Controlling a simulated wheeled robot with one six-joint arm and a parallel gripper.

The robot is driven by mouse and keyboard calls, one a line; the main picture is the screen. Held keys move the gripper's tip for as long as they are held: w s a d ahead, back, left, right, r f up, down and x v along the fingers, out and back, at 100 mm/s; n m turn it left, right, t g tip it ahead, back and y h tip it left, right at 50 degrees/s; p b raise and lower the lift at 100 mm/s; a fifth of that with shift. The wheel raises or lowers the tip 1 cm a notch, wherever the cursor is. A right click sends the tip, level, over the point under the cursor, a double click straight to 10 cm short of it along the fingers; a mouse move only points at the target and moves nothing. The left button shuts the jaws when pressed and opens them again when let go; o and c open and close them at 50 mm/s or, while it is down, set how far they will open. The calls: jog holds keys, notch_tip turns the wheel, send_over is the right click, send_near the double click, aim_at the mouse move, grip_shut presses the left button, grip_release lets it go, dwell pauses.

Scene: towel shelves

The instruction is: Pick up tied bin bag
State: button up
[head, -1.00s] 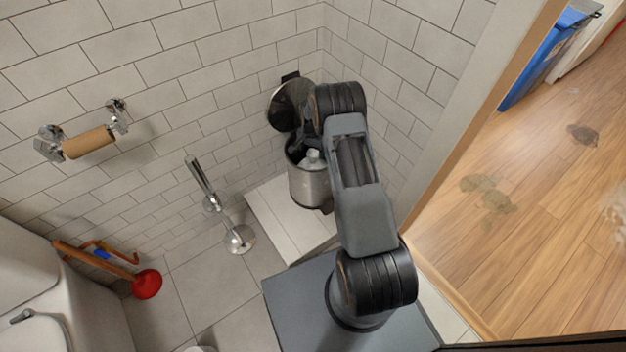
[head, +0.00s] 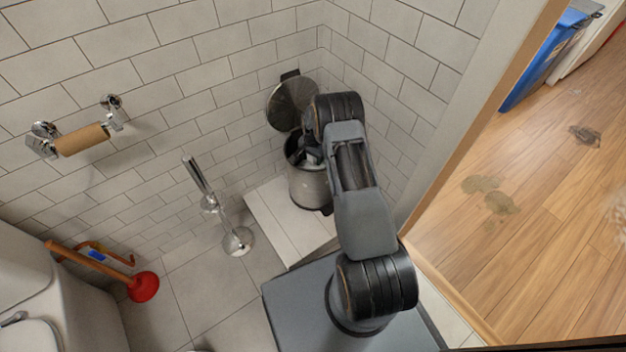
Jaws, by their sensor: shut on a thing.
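A steel pedal bin (head: 309,188) stands in the tiled corner with its round lid (head: 292,103) tipped open against the wall. My gripper (head: 309,150) is at the bin's mouth, partly hidden behind my own arm. It is shut on the tied bin bag (head: 312,160), of which only a small grey part shows at the bin's opening. The rest of the bag is hidden inside the bin and behind the arm.
A toilet brush stand (head: 238,241) is left of the bin. A red plunger (head: 144,287) lies near the toilet (head: 60,290). The door frame (head: 480,110) is at right, with stained wooden floor (head: 540,220) beyond.

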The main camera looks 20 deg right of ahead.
grip_shut()
jog(key=shift+r, duration=0.2)
dwell(0.4)
notch_tip(320, 180, up, 32)
jog(key=p, duration=1.2)
jog(key=shift+f, duration=0.15)
